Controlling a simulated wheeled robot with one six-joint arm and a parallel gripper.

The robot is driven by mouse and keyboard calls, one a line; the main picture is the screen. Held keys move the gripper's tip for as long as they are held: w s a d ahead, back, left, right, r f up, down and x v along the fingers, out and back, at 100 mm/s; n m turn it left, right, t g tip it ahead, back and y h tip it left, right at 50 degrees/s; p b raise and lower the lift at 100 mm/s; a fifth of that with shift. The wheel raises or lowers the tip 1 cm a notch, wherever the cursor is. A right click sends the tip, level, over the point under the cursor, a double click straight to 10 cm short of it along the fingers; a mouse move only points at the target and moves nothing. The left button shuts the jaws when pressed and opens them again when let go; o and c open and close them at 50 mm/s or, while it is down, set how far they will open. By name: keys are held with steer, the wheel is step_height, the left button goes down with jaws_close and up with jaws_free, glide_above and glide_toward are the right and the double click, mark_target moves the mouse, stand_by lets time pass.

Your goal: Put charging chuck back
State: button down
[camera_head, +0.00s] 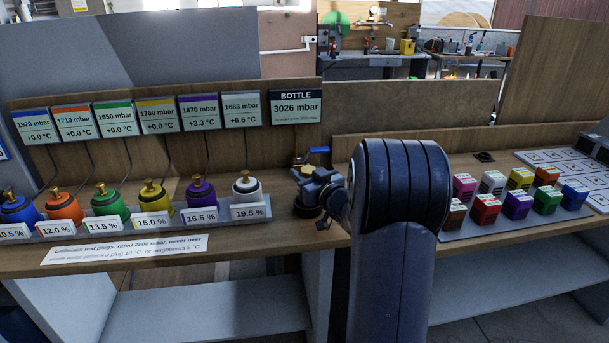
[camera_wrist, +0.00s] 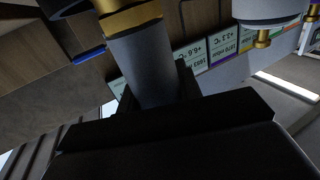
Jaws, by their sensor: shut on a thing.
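The charging chuck (camera_wrist: 142,60) is a grey cylinder with a brass collar, seen in the wrist view. My gripper (camera_wrist: 152,95) is shut around its grey body, and the dark jaws cover its lower end. In the head view my gripper (camera_head: 322,188) is beside a dark round base (camera_head: 306,208) below the BOTTLE display (camera_head: 296,107). A blue lever (camera_head: 318,150) stands just behind it. The chuck is hard to make out there, and I cannot tell whether it touches the base.
Several coloured flasks with brass tops stand in a row at left; the white flask (camera_head: 247,187) is nearest my gripper. Coloured blocks (camera_head: 518,205) sit on a tray at right. A back panel (camera_head: 170,150) carries displays. The bench front by the chuck is narrow.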

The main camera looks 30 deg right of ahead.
steer(key=shift+f, duration=0.2)
steer(key=c, duration=1)
jaws_free()
steer(key=s+d, duration=0.1)
steer(key=s, duration=0.9)
steer(key=shift+s+r, duration=0.25)
steer(key=shift+s, duration=0.15)
steer(key=shift+w, duration=0.15)
